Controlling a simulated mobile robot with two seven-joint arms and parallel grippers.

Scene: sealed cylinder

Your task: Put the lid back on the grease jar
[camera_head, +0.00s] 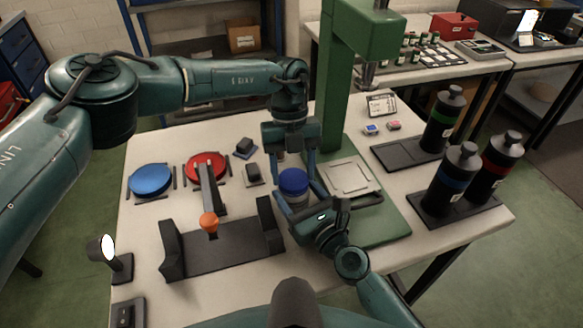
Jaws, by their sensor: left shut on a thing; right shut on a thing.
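A green press (333,85) stands behind the jar. A black cradle (225,250) and an orange-knobbed lever (209,221) lie left, with blue (151,180) and red (205,167) discs beyond. Black bottles (451,180) stand on trays at right.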

